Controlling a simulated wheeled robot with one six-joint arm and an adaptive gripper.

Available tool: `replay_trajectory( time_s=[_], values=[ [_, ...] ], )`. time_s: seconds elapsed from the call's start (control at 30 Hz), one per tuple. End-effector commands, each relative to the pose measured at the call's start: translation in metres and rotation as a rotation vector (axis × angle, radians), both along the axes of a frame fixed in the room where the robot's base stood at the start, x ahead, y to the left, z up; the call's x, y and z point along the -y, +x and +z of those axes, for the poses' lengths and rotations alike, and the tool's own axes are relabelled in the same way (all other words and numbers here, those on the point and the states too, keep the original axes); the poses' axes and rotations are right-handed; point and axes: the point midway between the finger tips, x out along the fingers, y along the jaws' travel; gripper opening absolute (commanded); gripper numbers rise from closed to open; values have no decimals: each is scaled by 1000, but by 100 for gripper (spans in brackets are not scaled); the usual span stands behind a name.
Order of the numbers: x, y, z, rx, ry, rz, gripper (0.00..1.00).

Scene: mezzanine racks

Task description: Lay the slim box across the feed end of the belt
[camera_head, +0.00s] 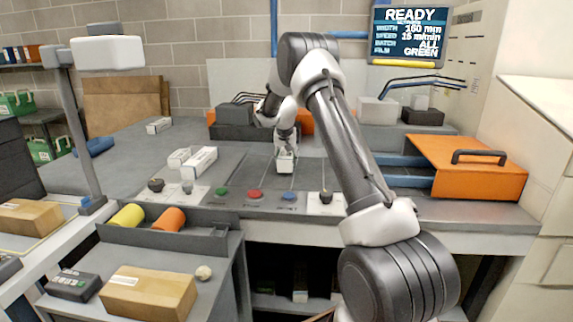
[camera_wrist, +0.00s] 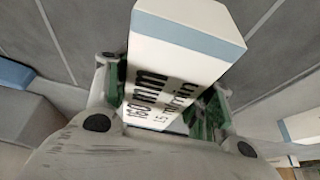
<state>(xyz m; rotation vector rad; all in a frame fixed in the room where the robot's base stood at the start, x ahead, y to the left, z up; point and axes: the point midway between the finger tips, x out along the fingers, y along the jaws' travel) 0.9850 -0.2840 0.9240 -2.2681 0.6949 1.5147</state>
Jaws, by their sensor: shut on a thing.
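My gripper (camera_head: 286,151) is shut on a white box (camera_head: 285,163), just above the grey belt area (camera_head: 256,172) behind the coloured buttons. In the wrist view the held white box (camera_wrist: 188,40) has a pale blue band and black print reading "160 mm" and "15 m/min". It sits between the green-padded fingers of my gripper (camera_wrist: 162,98), its long side running away from the palm. Whether its underside touches the belt cannot be told. Two other white boxes, a longer one (camera_head: 197,161) and a smaller one (camera_head: 178,158), lie on the bench to the left.
Red (camera_head: 255,194), green (camera_head: 222,192) and blue (camera_head: 288,196) buttons line the bench front. An orange cover (camera_head: 466,167) stands right, with blue rails beside it. A grey block (camera_head: 235,114) stands behind the belt. A screen (camera_head: 409,35) reads "READY", width 160 mm, speed 15 m/min, batch ALL, film GREEN.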

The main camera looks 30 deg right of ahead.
Motion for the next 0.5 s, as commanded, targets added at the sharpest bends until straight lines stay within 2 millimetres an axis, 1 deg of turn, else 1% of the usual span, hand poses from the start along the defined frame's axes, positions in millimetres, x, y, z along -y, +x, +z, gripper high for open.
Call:
replay_trajectory(
  time_s=[0.03, 0.1, 0.17, 0.5],
  values=[
    [0, -1, -9, -4, 0, 0, 20],
    [0, 0, -19, -1, 0, 1, 20],
    [0, 0, -24, -1, 1, 0, 20],
    [0, 0, -27, 0, 0, 0, 20]
  ],
)
